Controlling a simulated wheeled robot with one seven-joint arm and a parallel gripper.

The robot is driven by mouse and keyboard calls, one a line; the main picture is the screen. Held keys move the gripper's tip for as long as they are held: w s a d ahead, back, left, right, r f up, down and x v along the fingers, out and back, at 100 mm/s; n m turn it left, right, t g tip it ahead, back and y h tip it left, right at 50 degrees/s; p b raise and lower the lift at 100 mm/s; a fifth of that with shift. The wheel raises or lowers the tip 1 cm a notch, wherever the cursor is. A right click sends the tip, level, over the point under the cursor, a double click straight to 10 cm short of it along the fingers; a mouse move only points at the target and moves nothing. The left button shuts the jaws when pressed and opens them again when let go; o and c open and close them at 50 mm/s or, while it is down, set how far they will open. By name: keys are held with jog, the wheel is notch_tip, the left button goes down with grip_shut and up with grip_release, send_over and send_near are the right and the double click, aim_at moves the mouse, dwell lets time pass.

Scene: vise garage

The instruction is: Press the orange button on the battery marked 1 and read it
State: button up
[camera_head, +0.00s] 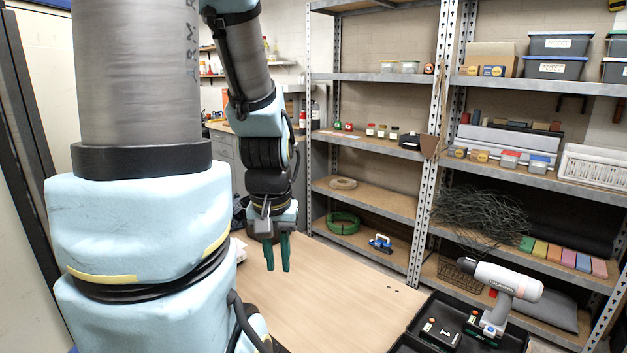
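An open black case (405,345) is at the bottom right, cut off by the lower edge of the view. In it are a dark block with a light label (440,334), perhaps a battery, and a second dark block with small orange and green marks (475,328). A white and grey drill (497,283) stands over the case. I cannot read a number on either block or be sure of an orange button. My gripper (278,262) points down left of the case, well away from it. Its two green fingers show a narrow gap with nothing between them.
A wooden surface (335,300) lies clear below my gripper. Metal shelves (375,195) line the back and right, holding jars, a green coil (343,222), a wire tangle (475,218) and dark bins (558,68). My arm fills much of the left.

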grip_shut()
dwell(0.8)
